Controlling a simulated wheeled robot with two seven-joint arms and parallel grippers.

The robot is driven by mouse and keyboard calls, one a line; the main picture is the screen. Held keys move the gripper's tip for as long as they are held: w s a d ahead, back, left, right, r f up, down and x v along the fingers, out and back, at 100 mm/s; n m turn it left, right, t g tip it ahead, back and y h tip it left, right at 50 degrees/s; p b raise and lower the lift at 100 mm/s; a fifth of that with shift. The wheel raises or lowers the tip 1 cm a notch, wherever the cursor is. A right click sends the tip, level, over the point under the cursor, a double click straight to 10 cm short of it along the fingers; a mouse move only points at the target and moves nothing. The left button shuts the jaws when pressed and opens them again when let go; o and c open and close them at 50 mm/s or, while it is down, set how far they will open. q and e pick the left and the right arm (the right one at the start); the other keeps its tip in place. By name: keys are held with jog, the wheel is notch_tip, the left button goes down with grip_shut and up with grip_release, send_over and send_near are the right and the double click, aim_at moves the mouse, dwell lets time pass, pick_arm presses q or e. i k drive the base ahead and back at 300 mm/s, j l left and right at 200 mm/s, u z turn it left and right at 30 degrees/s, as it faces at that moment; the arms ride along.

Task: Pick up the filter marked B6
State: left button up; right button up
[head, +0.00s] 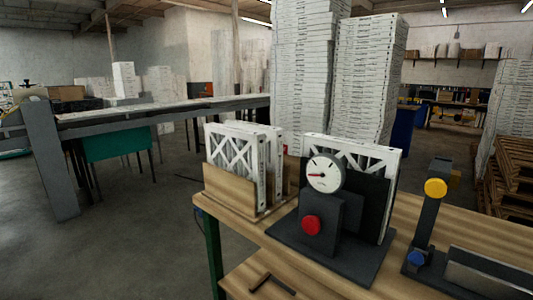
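Several white-framed filters (233,146) with crossed lattice faces stand upright side by side in a wooden box (229,189) on the near table. Another white-framed filter (389,160) stands upright behind a dark device with a gauge; its lower part is hidden. No B6 marking is readable on any filter in the head view. Neither of my grippers is in view.
The wooden table (325,285) holds the dark gauge device (320,210) with a red button, and a dark post (432,205) with yellow and blue knobs. Tall stacks of white filters (300,75) stand behind. A long conveyor-like table (150,113) runs at left. Open floor lies left of the table.

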aim_at(241, 152)
jog(key=i+j+z, duration=0.2)
jog(key=i+j, duration=0.25)
jog(key=i, duration=0.2)
jog(key=i+j+z, duration=0.2)
jog(key=i+j, duration=0.35)
jog(key=i+j+z, duration=0.25)
jog(key=i+j, duration=0.35)
jog(key=i+j+z, duration=0.2)
jog(key=i+j, duration=0.3)
jog(key=j, duration=0.3)
